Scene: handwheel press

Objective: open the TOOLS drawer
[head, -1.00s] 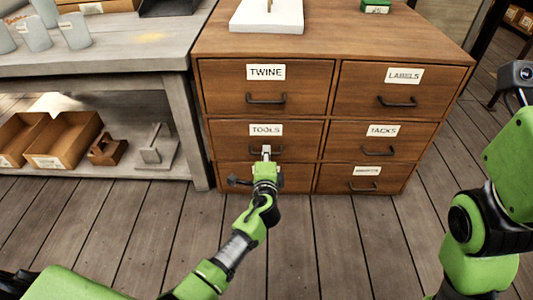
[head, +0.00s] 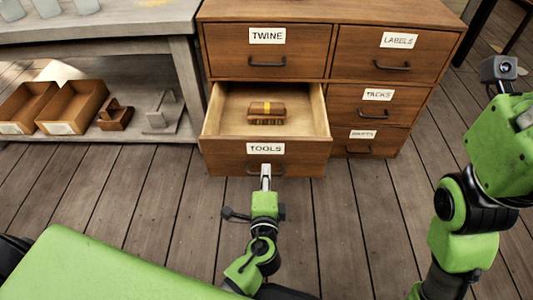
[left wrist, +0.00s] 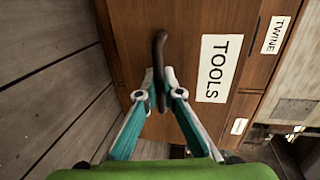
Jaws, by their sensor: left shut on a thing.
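The TOOLS drawer (head: 225,154) is pulled well out of the wooden cabinet in the head view. My left gripper (head: 265,172) is at the drawer front, below the TOOLS label (head: 265,149). It is shut on the dark drawer handle (left wrist: 160,55), which stands between its fingers (left wrist: 158,88) in the left wrist view. My right arm shows at the right of the head view, but its fingers are not visible.
The TWINE drawer (head: 230,45), LABELS drawer (head: 360,60) and TACKS drawer (head: 350,105) are shut. A grey workbench (head: 110,40) stands at the left, with wooden bins (head: 75,105) on its lower shelf. The plank floor (head: 350,220) before the cabinet is clear.

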